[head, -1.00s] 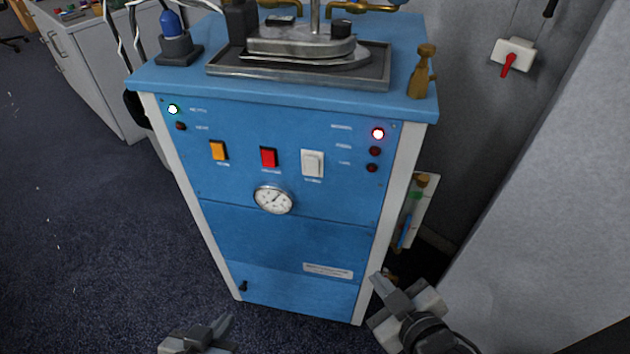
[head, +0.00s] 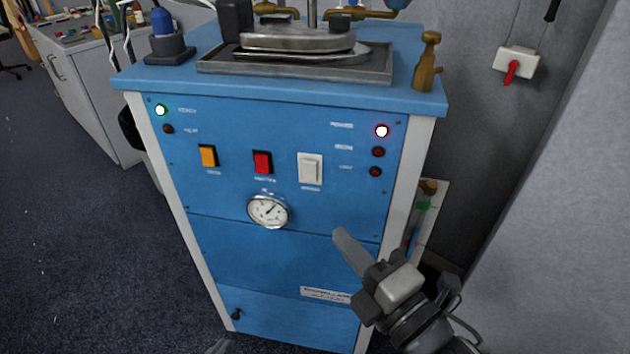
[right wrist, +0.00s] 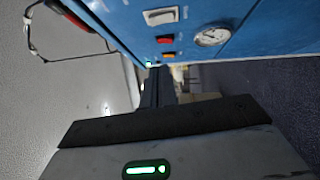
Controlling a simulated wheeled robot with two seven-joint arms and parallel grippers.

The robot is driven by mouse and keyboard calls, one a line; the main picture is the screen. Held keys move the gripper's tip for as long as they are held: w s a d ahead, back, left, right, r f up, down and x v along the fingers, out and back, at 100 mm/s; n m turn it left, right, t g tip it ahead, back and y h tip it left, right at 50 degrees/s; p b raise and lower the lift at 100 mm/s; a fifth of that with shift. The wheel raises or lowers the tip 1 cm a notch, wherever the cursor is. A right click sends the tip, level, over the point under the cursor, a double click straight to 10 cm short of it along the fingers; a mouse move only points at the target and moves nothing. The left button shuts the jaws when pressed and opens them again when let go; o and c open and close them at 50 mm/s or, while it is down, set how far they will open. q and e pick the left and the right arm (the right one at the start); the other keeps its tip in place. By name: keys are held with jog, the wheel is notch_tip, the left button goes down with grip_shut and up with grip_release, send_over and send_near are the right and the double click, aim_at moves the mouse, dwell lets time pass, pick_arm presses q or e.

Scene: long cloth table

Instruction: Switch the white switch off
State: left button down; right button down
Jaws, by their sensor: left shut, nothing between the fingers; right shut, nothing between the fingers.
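The white switch (head: 310,168) is a rocker on the front panel of the blue cabinet (head: 270,265), right of the red switch (head: 262,162). It also shows in the right wrist view (right wrist: 161,16). I cannot tell which way its rocker is tipped. My right gripper (head: 343,238) is shut and empty, below and slightly right of the white switch, in front of the panel. Its fingers (right wrist: 158,88) show in the right wrist view. Only a small tip of my left gripper (head: 218,347) shows at the bottom edge of the head view.
An orange switch (head: 208,156) and a round gauge (head: 268,211) share the panel. A green lamp (head: 160,110) and a bright red-rimmed lamp (head: 382,131) are lit. A wall box with a red handle (head: 512,70) hangs at right. Floor at left is clear.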

aim_at(309, 172)
pick_arm(q)
jog(key=shift+a+r+p, duration=0.1)
jog(key=shift+r+p, duration=0.05)
jog(key=shift+p, duration=0.35)
pick_arm(e)
jog(key=x, duration=0.4)
jog(key=w+d+x, duration=0.1)
jog(key=x, duration=0.3)
jog(key=d+x, duration=0.1)
jog(key=x, duration=0.3)
jog(key=shift+w+r, duration=0.2)
jog(key=shift+w, duration=0.15)
pick_arm(q)
jog(key=shift+r, duration=0.15)
